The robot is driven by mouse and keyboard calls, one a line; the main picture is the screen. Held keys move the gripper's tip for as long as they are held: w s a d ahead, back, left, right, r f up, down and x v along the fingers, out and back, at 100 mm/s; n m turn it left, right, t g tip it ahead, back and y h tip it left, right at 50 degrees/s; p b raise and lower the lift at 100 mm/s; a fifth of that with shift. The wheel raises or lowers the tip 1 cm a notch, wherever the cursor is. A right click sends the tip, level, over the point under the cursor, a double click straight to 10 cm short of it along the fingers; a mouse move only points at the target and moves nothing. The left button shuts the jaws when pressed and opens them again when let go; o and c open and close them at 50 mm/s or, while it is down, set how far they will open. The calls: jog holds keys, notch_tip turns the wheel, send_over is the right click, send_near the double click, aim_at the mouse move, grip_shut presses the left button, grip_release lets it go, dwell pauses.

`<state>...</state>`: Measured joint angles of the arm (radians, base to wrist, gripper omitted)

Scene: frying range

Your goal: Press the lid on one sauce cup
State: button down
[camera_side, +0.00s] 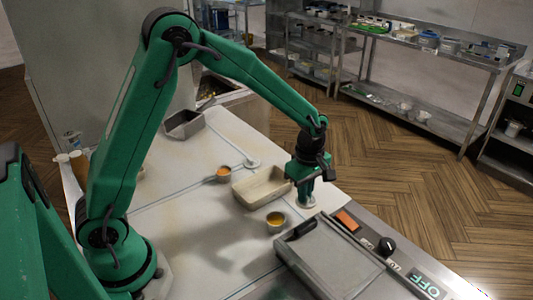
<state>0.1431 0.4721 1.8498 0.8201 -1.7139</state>
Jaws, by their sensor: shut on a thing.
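A sauce cup (275,221) with yellow-orange sauce stands open near the front of the counter, left of my gripper. A second sauce cup (223,174) with orange sauce stands open further back. A flat white lid (251,163) lies on the counter beside that second cup. My gripper (305,196) points down at the right of the counter and is shut on a white round thing (306,204), which looks like a lid. It is low, close to the counter; I cannot tell whether it touches. The fingers hide part of it.
A tan rectangular tray (240,195) is just left of my gripper. A flat grey press or griddle (330,258) with a black handle, an orange switch (347,221) and a knob (385,246) is in front. A dark metal pan (184,125) sits at the back left. The left middle counter is clear.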

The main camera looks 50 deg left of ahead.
jog(key=s+a+r, duration=0.1)
jog(key=s+r, duration=0.4)
jog(key=s, duration=0.4)
jog(key=shift+a+r, duration=0.2)
jog(key=shift+f, duration=0.2)
jog(key=shift+f, duration=3)
jog(key=shift+f, duration=0.2)
dwell(0.4)
jog(key=c, duration=1)
grip_release()
jog(key=shift+o, duration=0.2)
jog(key=shift+r, duration=0.25)
